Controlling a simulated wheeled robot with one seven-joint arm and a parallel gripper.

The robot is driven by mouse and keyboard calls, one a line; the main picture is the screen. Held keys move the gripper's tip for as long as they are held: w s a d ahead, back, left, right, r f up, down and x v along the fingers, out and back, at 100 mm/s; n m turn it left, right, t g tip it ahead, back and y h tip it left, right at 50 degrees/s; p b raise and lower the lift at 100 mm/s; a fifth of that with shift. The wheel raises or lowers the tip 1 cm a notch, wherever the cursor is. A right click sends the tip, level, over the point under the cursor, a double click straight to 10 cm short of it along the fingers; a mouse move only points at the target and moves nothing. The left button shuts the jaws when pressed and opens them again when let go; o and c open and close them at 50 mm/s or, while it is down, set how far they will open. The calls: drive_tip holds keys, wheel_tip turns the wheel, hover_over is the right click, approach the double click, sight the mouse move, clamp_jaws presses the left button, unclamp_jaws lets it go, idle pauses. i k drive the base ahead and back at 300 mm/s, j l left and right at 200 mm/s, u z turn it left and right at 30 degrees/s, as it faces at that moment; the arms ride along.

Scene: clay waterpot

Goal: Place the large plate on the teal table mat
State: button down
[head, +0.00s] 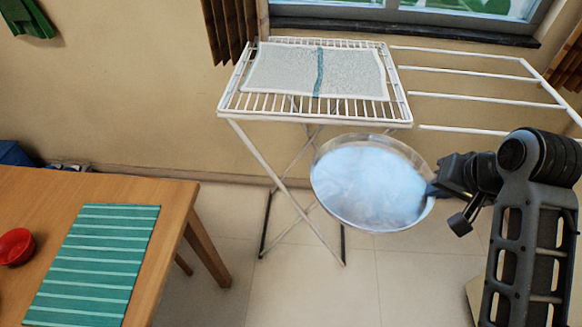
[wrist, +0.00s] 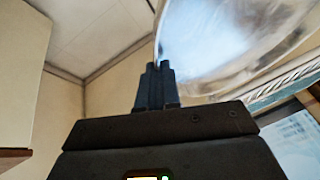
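The large plate (head: 370,185) is round, pale blue-white with a clear shiny rim. It hangs tilted in the air in front of the drying rack in the head view. My gripper (head: 434,190) is shut on the plate's right edge. In the wrist view the plate (wrist: 230,40) fills the upper right, and my gripper's fingertips (wrist: 158,68) are close together at its edge. The teal table mat (head: 97,262) with pale stripes lies flat on the wooden table at the lower left, with nothing on it. The plate is well to the right of the mat.
The wooden table (head: 172,215) has a red bowl (head: 15,246) left of the mat. A white drying rack (head: 232,100) with a grey cloth (head: 350,75) stands behind the plate. Open tiled floor (head: 270,300) lies between the table and my arm.

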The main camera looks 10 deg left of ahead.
sight(96, 258)
drive_tip(key=i+u, duration=0.15)
drive_tip(key=u, duration=0.25)
drive_tip(key=i+u, duration=0.15)
drive_tip(key=u, duration=0.3)
drive_tip(key=i+l+u, duration=0.1)
drive_tip(key=u, duration=0.3)
drive_tip(key=i+l, duration=0.05)
